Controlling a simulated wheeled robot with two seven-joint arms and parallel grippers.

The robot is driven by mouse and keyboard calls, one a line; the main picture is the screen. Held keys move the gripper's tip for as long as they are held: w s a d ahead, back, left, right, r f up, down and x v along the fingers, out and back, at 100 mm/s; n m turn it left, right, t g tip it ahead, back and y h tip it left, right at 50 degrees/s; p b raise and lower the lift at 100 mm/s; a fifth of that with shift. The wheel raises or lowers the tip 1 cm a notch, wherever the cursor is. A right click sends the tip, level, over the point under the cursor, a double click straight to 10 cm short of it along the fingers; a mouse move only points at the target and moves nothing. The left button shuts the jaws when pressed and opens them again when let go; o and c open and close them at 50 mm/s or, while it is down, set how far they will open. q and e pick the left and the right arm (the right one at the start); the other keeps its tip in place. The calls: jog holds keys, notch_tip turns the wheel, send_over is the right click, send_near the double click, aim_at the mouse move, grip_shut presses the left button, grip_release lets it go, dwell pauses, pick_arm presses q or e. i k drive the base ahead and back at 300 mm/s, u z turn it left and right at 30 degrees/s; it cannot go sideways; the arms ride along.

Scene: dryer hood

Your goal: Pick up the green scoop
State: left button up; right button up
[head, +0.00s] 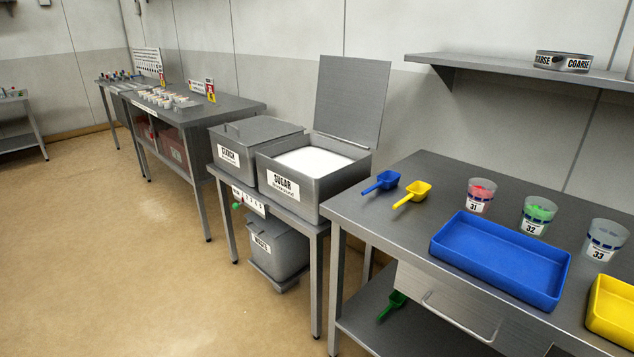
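A green scoop (394,302) lies on the lower shelf (388,327) under the right-hand steel table, near its left end. It sits to the left of the drawer front and in shadow. Its handle points down and to the left. Neither of my grippers shows in the head view.
A blue scoop (382,182), a yellow scoop (413,195), several numbered cups (480,197) and a blue tray (500,260) are on the tabletop. The drawer (455,305) overhangs the shelf. Sugar bin (316,200) and waste bin (278,250) stand left. The floor (150,270) is clear.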

aim_at(398, 299)
jog(key=u, duration=0.55)
jog(key=k, duration=0.25)
jog(key=z, duration=1.45)
jog(key=i, duration=0.75)
jog(key=u, duration=0.25)
